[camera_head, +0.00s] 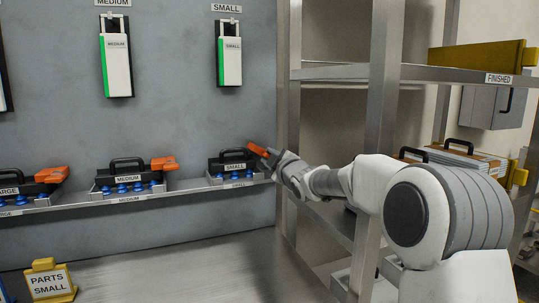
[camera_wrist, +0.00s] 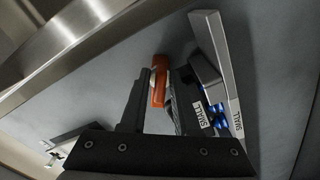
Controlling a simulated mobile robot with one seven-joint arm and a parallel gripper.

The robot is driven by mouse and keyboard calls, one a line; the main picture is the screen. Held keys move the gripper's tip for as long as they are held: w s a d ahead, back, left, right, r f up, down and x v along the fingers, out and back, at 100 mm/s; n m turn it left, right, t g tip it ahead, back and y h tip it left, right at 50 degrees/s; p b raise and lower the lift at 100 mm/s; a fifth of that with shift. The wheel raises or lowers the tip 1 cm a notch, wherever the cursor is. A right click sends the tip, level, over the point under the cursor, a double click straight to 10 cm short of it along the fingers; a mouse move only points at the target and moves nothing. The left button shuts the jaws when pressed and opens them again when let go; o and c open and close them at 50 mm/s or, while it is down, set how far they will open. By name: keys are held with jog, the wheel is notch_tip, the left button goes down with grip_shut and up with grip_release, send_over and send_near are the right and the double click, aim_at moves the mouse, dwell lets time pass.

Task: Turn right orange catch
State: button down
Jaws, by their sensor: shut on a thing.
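The right orange catch (camera_head: 258,150) sticks out at the right end of the black-handled unit marked SMALL (camera_head: 229,168), on the wall ledge. My gripper (camera_head: 273,160) reaches it from the right and is shut on it. In the wrist view the orange catch (camera_wrist: 159,88) lies between the dark fingers of my gripper (camera_wrist: 157,78), which hide part of it. The SMALL unit's label (camera_wrist: 203,122) and blue knobs show beside the fingers there.
Units marked MEDIUM (camera_head: 127,180) and LARGE (camera_head: 18,190), each with an orange part, sit left on the ledge (camera_head: 190,186). A metal shelf post (camera_head: 379,110) stands close to my arm. A yellow PARTS SMALL stand (camera_head: 48,282) is on the mostly clear bench (camera_head: 190,265).

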jog(key=m+p, duration=0.2)
jog(key=m, duration=0.4)
jog(key=shift+d+m, duration=0.1)
jog(key=shift+m, duration=0.2)
jog(key=m+p, duration=0.1)
jog(key=m, duration=0.3)
jog(key=shift+f+m+p, duration=0.1)
jog(key=shift+m+p, duration=0.2)
jog(key=shift+m, duration=0.1)
jog(key=c, duration=0.9)
grip_release()
